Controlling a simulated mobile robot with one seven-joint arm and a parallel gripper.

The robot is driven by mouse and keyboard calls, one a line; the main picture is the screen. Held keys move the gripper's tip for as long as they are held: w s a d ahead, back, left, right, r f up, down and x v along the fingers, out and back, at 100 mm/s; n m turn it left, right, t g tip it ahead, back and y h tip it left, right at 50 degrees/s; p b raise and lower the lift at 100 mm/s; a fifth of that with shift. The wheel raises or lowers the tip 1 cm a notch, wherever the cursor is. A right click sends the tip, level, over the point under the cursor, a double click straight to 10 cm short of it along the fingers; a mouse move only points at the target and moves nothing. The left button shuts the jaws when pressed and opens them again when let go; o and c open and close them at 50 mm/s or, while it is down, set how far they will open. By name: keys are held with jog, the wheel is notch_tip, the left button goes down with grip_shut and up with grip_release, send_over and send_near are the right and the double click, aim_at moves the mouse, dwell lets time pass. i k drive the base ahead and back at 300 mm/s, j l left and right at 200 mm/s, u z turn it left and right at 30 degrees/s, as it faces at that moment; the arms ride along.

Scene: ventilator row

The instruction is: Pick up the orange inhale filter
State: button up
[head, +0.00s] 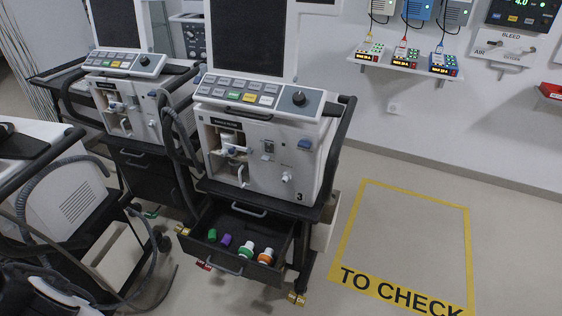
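The orange inhale filter (265,257) is a small white piece with an orange band. It lies in the open lower drawer (207,258) of the front ventilator cart, near the drawer's right side. A similar white filter with a green band (246,250) lies just left of it. A purple piece (225,240) and a green piece (212,234) lie further left in the same drawer. My gripper cannot be made out in this view.
The ventilator (262,150) marked 3 stands above the drawer. Another ventilator (125,105) stands behind left. Hoses and a white machine (75,205) crowd the left. Floor inside the yellow TO CHECK outline (405,240) is clear. Small wall-mounted devices (405,60) sit at back right.

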aim_at(266, 258)
jog(key=i+j+z, duration=0.3)
jog(key=z, duration=0.15)
jog(key=i+j+z, duration=0.25)
jog(key=j+z, duration=0.2)
